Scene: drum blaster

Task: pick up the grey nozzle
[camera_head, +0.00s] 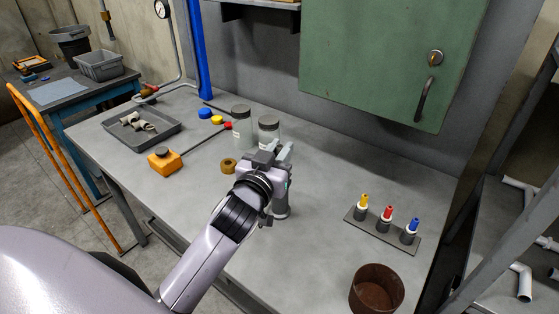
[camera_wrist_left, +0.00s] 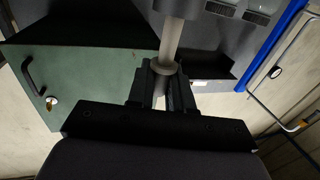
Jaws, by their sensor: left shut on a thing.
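The grey nozzle (camera_wrist_left: 171,40) shows in the left wrist view as a slim grey tube with a round collar, between my left fingers. My left gripper (camera_wrist_left: 164,88) is shut on it near the collar. In the head view my left gripper (camera_head: 277,157) is above the middle of the workbench, in front of two grey-lidded jars. A grey upright cylinder (camera_head: 281,205) with a wider foot shows just below the gripper. The arm and fingers hide much of what is held, and I cannot tell whether the foot touches the bench. My right gripper is not in view.
On the workbench (camera_head: 325,245), a rack (camera_head: 382,232) holds yellow-, red- and blue-tipped pieces at right, behind a rusty can (camera_head: 376,290). The jars (camera_head: 242,125), a tan roll (camera_head: 228,166), an orange container (camera_head: 164,160) and a grey tray (camera_head: 165,128) stand left. A green cabinet (camera_head: 385,60) hangs behind.

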